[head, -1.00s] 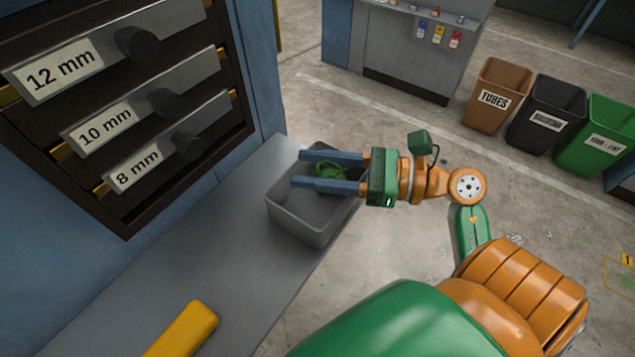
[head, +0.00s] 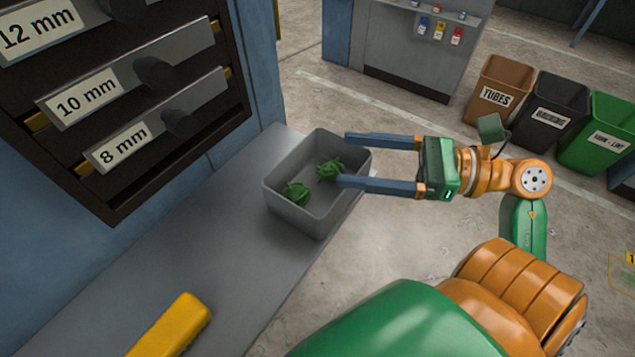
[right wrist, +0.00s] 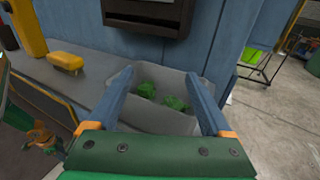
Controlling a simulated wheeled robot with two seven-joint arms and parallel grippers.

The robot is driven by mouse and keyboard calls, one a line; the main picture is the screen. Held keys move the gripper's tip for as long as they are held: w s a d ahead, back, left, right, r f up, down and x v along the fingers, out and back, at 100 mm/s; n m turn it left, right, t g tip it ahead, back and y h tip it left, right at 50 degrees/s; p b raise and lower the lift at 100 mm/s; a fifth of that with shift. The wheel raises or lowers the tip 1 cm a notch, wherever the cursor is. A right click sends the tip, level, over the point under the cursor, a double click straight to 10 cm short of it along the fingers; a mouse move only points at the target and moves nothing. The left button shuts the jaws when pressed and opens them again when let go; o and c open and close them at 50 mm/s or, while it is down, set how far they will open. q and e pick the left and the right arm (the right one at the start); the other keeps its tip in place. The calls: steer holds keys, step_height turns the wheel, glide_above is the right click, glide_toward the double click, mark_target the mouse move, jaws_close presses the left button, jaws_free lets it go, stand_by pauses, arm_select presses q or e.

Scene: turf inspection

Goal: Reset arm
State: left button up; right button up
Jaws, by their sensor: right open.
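My right gripper (head: 342,160) is open and empty, its two blue-grey fingers pointing left at the right rim of a grey bin (head: 292,215). The fingertips are at or over that rim; I cannot tell whether they touch it. Two green crumpled turf-like pieces lie inside the bin, one at the left (head: 295,193) and one at the right (head: 329,169). In the right wrist view the fingers (right wrist: 162,90) stand wide apart with the bin (right wrist: 150,118) and both green pieces between them. My left gripper is not in view.
The bin stands on a grey bench (head: 190,240) below drawers labelled 12, 10 and 8 mm (head: 125,145). Brown (head: 497,90), black (head: 547,110) and green (head: 600,135) waste bins stand on open floor at the right.

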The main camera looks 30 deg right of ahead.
steer(key=shift+s+d+r, duration=0.1)
steer(key=shift+s+d, duration=0.05)
